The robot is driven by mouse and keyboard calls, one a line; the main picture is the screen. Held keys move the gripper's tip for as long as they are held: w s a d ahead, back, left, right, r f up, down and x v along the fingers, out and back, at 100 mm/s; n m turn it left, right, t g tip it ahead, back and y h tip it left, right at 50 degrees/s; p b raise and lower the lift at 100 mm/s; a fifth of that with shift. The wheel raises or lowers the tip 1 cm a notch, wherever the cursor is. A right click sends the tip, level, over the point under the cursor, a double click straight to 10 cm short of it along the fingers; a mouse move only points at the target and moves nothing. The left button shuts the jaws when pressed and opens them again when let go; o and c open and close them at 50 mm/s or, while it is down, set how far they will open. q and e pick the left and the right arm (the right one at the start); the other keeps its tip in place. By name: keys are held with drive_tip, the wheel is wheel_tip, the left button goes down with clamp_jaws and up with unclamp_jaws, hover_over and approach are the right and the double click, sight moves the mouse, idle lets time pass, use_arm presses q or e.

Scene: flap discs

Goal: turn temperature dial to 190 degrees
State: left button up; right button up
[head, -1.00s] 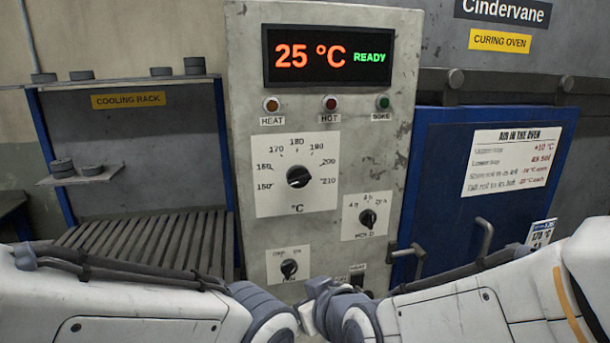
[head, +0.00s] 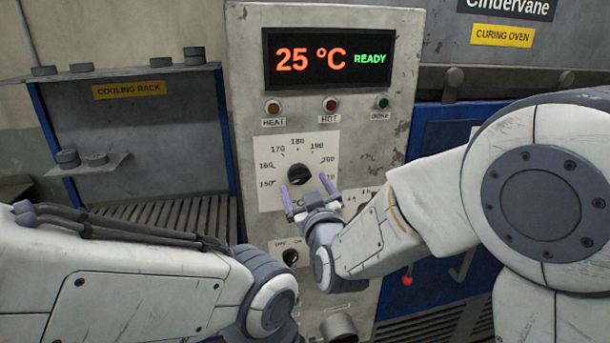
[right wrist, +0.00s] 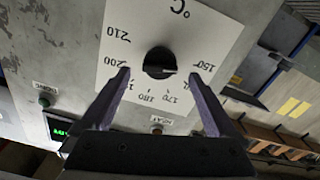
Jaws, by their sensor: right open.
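The temperature dial (head: 299,174) is a round black knob on a white scale plate (head: 268,150) running from 150 to 210. In the right wrist view the dial (right wrist: 159,62) has a pale mark on its right side, toward the 150 label. My right gripper (head: 306,187) is open, its two purple fingers pointing at the panel just below the dial. In the right wrist view the fingers (right wrist: 158,75) stand to either side of the dial, with gaps; contact does not show. My left arm is at lower left, its gripper out of view.
The display (head: 328,58) reads 25 °C READY. A smaller dial (head: 290,257) sits lower on the panel; the hold dial is mostly hidden behind my right gripper. The cooling rack (head: 130,90) is at left, the blue oven door (head: 432,135) at right, partly covered by my right arm.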

sight(300, 176)
drive_tip(key=shift+p+x, duration=0.35)
drive_tip(key=shift+x, duration=0.95)
